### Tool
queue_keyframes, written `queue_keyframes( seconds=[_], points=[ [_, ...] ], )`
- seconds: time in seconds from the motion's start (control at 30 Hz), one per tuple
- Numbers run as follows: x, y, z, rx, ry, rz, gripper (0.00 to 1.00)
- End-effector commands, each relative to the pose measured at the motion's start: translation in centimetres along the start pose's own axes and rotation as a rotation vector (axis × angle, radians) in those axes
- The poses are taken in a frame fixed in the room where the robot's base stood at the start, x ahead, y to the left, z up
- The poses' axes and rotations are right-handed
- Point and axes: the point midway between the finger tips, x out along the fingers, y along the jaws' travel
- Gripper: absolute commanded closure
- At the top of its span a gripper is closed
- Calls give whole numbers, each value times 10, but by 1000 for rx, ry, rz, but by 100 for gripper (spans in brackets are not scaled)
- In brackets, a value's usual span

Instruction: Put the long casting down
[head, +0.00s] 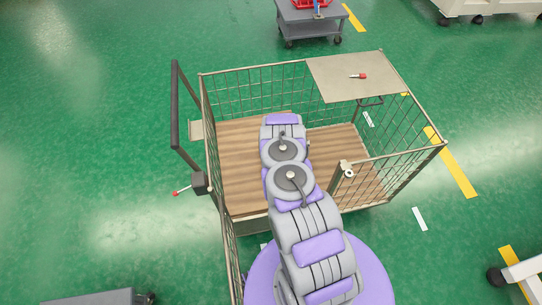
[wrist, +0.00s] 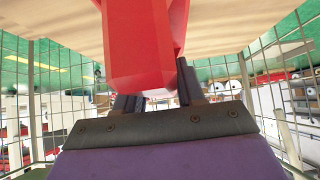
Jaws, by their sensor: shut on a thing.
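My gripper (wrist: 158,92) is shut on the long casting (wrist: 142,45), a red, faceted piece that runs from between the fingers up past the top edge of the wrist view. A wooden deck (wrist: 230,20) fills the top of that view behind the casting. I cannot tell whether the casting touches it. In the head view my arm reaches into a wire cage cart over its wooden deck (head: 240,165). My gripper and the casting are hidden there beneath the arm.
Mesh walls (head: 237,95) surround the deck, with a gap at the near side. A beige shelf (head: 335,82) at the back right holds a small red-handled tool (head: 358,76). A black handle (head: 175,105) stands at the left. A grey cart (head: 310,25) stands beyond.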

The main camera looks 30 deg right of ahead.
Motion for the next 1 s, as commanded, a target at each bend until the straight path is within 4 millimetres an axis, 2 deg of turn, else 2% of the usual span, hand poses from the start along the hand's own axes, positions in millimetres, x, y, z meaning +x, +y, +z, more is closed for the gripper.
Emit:
queue_keyframes(
  seconds=[0.1,0.2,0.4,0.43,0.7,1.0],
  points=[
    [14,-1,15,-2,0,-1,100],
    [19,-1,22,-1,-2,-1,100],
    [18,-1,21,0,-2,-1,100],
    [18,-1,21,0,-4,-1,60],
    [19,-1,22,0,-5,-1,36],
    [16,0,22,0,-6,0,36]
  ],
)
